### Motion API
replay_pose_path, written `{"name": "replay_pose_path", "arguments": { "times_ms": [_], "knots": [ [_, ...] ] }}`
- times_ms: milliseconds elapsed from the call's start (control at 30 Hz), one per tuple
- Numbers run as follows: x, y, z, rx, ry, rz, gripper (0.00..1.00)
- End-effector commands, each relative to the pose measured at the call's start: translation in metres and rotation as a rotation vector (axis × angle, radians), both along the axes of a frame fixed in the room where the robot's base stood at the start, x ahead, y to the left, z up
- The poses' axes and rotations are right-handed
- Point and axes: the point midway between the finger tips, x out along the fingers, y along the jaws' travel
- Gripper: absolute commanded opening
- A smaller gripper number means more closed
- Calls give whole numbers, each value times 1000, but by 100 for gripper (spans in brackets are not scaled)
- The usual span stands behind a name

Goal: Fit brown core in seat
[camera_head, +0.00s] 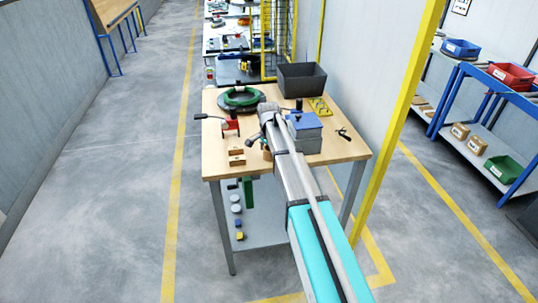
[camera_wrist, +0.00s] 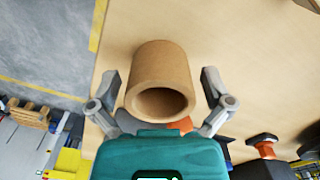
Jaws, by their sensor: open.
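The brown core (camera_wrist: 160,64) is a hollow tube on the light wood tabletop in the wrist view, its open end facing my wrist. My gripper (camera_wrist: 160,82) is open, with one finger on each side of the core and a visible gap at both sides. In the head view my arm reaches over the workbench (camera_head: 215,174) and hides most of my gripper. A small brown patch of the core (camera_head: 267,154) shows beside the arm. I cannot tell which fixture is the seat.
A dark ring with a green band (camera_head: 240,98) lies at the back left of the bench. A red clamp-like device (camera_head: 231,125), wooden blocks (camera_head: 236,157), a blue-topped grey box (camera_head: 304,130) and a dark bin (camera_head: 301,80) stand around my arm.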

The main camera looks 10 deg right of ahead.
Motion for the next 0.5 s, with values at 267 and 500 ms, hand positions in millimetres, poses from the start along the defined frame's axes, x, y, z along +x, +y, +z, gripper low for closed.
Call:
{"name": "replay_pose_path", "arguments": {
  "times_ms": [267, 500],
  "knots": [
    [0, 0, 0, 0, 0, 0, 100],
    [0, 0, 0, 0, 0, -1, 78]
  ]
}}
